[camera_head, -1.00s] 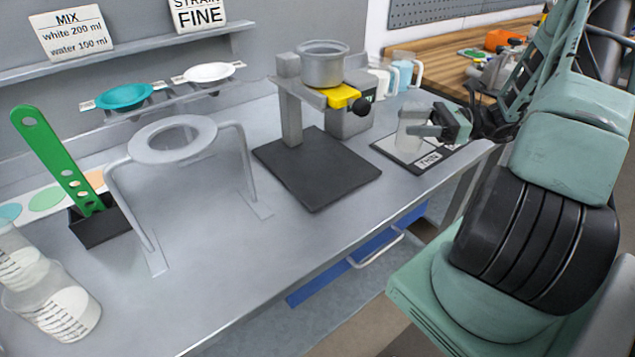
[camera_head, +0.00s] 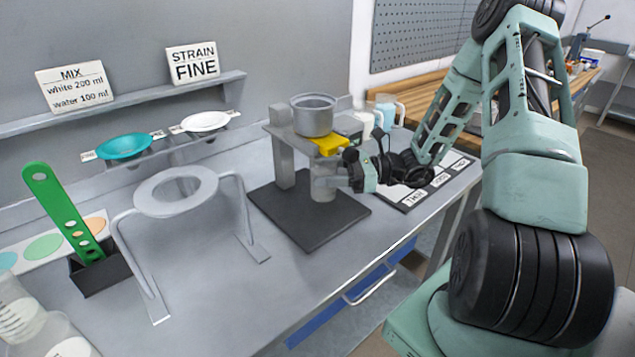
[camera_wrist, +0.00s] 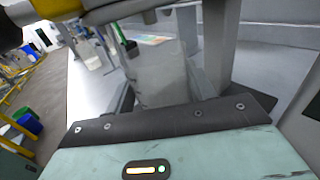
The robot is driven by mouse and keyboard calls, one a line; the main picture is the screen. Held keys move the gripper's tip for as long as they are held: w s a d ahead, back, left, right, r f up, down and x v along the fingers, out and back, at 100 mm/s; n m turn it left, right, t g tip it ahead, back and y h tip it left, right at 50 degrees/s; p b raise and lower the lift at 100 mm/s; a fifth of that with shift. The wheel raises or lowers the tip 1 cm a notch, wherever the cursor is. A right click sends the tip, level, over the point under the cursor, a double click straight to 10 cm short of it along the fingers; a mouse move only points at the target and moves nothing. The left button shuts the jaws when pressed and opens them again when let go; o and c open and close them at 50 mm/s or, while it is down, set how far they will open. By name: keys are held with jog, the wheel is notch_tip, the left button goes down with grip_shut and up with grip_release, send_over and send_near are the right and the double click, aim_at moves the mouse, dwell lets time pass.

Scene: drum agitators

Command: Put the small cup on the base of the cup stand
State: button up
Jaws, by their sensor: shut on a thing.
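The small cup (camera_head: 322,192) is a clear, greyish cylinder, upright under the upper part of the cup stand. My gripper (camera_head: 332,181) is shut around it from the right. The stand has a flat black base (camera_head: 290,222), a grey post (camera_head: 284,162) at the left, and a metal pot (camera_head: 313,116) with a yellow part (camera_head: 328,145) on top. The cup is over the base; I cannot tell whether its bottom touches. In the wrist view the cup (camera_wrist: 158,75) fills the middle, and my gripper's fingertips are not clear.
A grey ring stand (camera_head: 176,207) is to the left, near a green perforated paddle (camera_head: 62,210) in a black holder. White and blue mugs (camera_head: 385,112) stand behind. The bench front is clear.

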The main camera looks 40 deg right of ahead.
aim_at(311, 186)
jog(key=shift+w+a, duration=0.15)
jog(key=shift+a, duration=0.15)
jog(key=shift+w+a+r, duration=0.1)
jog(key=shift+w+a, duration=0.2)
jog(key=shift+a, duration=0.2)
notch_tip(311, 186, down, 3)
jog(key=shift+r+p, duration=0.2)
jog(key=shift+p, duration=0.2)
jog(key=shift+f, duration=0.55)
jog(key=shift+f, duration=0.15)
jog(key=o, duration=1)
jog(key=shift+c, duration=0.2)
